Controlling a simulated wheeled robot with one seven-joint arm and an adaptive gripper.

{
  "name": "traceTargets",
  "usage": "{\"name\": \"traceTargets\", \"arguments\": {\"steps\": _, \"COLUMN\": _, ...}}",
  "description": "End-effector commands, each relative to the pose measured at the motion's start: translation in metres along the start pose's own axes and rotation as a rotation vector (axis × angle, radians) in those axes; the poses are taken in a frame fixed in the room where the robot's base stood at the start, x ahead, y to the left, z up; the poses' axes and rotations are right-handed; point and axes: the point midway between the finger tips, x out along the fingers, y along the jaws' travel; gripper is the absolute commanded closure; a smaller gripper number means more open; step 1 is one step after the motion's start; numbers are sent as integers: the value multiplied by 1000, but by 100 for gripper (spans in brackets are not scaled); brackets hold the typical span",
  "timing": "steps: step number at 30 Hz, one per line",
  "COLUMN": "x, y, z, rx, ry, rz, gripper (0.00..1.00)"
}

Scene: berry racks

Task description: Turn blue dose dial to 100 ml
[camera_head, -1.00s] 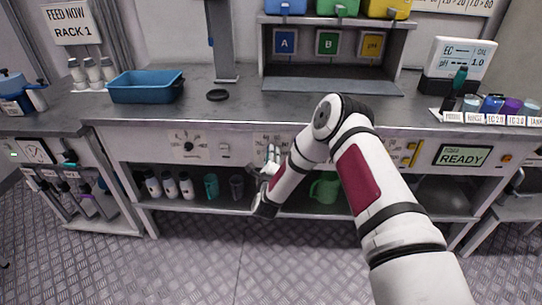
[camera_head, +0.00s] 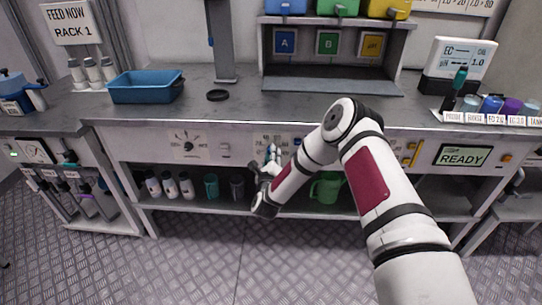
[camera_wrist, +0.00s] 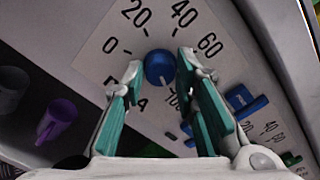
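The blue dose dial (camera_wrist: 160,67) sits on a white scale panel (camera_wrist: 120,25) in the wrist view. Marks 0, 20, 40 and 60 show around it; a partly covered number starting with 10 shows below it. In the head view my gripper (camera_head: 271,160) is at the bench front, where my arm hides part of the panel.
A second blue control (camera_wrist: 245,105) with its own scale lies just right of my right finger. A purple object (camera_wrist: 57,120) is lower left. In the head view, a black dial (camera_head: 187,142) is left, a READY display (camera_head: 462,156) right, and bottles stand on the shelf below.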

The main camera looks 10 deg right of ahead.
Motion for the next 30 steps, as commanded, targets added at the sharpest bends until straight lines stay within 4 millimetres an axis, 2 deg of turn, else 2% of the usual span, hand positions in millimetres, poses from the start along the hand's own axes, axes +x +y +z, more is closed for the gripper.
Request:
{"name": "traceTargets", "arguments": {"steps": 1, "x": 0, "y": 0, "z": 1, "rx": 0, "ry": -1, "rz": 0, "gripper": 59}}
{"name": "traceTargets", "arguments": {"steps": 2, "x": 0, "y": 0, "z": 1, "rx": 0, "ry": -1, "rz": 0, "gripper": 54}}
{"name": "traceTargets", "arguments": {"steps": 14, "x": -5, "y": 0, "z": -1, "rx": -1, "ry": 2, "rz": 1, "gripper": 54}}
{"name": "traceTargets", "arguments": {"steps": 17, "x": -17, "y": 1, "z": -1, "rx": -1, "ry": 2, "rz": 3, "gripper": 54}}
{"name": "traceTargets", "arguments": {"steps": 30, "x": -100, "y": 1, "z": 0, "rx": -1, "ry": 1, "rz": 3, "gripper": 54}}
